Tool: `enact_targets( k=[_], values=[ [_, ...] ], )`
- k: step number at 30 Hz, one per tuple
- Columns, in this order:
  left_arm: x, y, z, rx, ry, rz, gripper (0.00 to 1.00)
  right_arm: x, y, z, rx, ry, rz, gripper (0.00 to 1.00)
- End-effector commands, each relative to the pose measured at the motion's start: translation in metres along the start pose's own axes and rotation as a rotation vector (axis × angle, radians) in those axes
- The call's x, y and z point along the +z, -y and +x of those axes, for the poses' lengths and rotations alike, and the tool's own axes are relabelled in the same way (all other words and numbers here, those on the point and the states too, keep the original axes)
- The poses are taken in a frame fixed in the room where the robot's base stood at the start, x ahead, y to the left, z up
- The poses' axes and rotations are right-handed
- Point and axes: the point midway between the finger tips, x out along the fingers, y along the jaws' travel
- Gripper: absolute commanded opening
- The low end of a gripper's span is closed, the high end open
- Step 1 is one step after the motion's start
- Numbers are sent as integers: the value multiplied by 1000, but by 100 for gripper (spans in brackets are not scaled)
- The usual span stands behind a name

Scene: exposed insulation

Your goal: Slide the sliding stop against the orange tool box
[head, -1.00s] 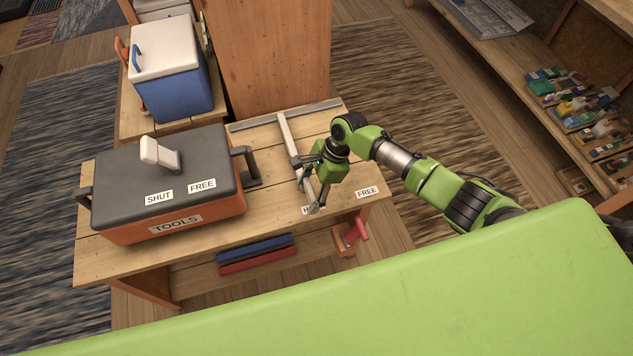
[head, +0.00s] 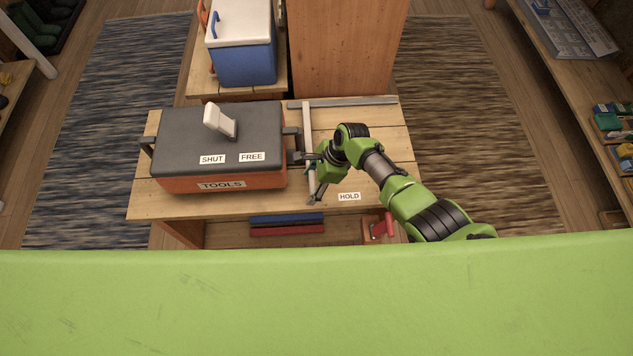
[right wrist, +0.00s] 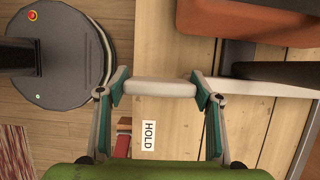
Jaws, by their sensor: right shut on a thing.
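The orange tool box (head: 225,180) stands on the wooden bench (head: 165,207), with a dark grey lid, a pale lid lever and a dark handle on its right side. The sliding stop (head: 307,120) is a pale grey bar running from the back rail (head: 355,101) to the bench's front edge. It lies right beside the tool box's right handle; I cannot tell if they touch. My right gripper (head: 312,188) is shut on the stop's front end. In the right wrist view, its fingers (right wrist: 158,89) sit at both ends of the pale grip. My left gripper is out of view.
A HOLD label (head: 348,196) lies on the bench right of the stop. Bare bench top lies to the right. A blue cooler (head: 245,62) and a wooden cabinet (head: 345,50) stand behind. A red-handled item (head: 382,228) is below the bench front.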

Motion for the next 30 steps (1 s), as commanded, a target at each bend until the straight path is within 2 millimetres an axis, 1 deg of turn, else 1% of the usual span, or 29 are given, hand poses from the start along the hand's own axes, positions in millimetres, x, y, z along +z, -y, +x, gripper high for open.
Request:
enact_targets(
  k=[1, 2, 3, 5, 15, 20, 25, 30],
  values=[
    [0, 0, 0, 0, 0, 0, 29, 6, 5, -3, -13, 11, -5, 21],
    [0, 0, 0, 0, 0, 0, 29, 6, 5, -3, -13, 11, -5, 21],
    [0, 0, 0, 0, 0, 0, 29, 6, 5, -3, -13, 11, -5, 62],
    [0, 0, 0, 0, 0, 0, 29, 6, 5, -2, -12, 11, -5, 77],
    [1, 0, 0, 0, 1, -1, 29, 2, 1, -1, -3, 5, -2, 77],
    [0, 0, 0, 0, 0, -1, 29, 2, 1, -7, -4, 6, -1, 77],
    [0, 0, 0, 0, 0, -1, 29, 2, 1, -26, -5, 5, -3, 77],
    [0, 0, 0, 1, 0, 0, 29, 2, 2, -54, -7, 5, -4, 77]
  ],
)
